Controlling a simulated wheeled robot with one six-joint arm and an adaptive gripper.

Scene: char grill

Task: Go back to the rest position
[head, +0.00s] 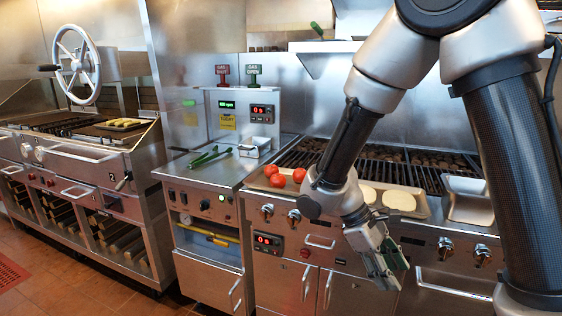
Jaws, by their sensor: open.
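My gripper (383,262) hangs at the end of my arm in front of the char grill's front panel, pointing down and to the right. Its jaws are open, and I see nothing held between them. Behind and above it is the grill grate (425,168). A metal tray (262,183) along the grill's front edge holds red tomatoes (275,180) left of my wrist and pale round pieces (399,200) right of it. My wrist hides the tray's middle part.
Green tongs (209,157) and a small metal pan (254,147) lie on the counter left of the grill. An empty metal pan (468,203) sits right of the pale pieces. Another grill (75,140) with a handwheel (77,64) stands at left.

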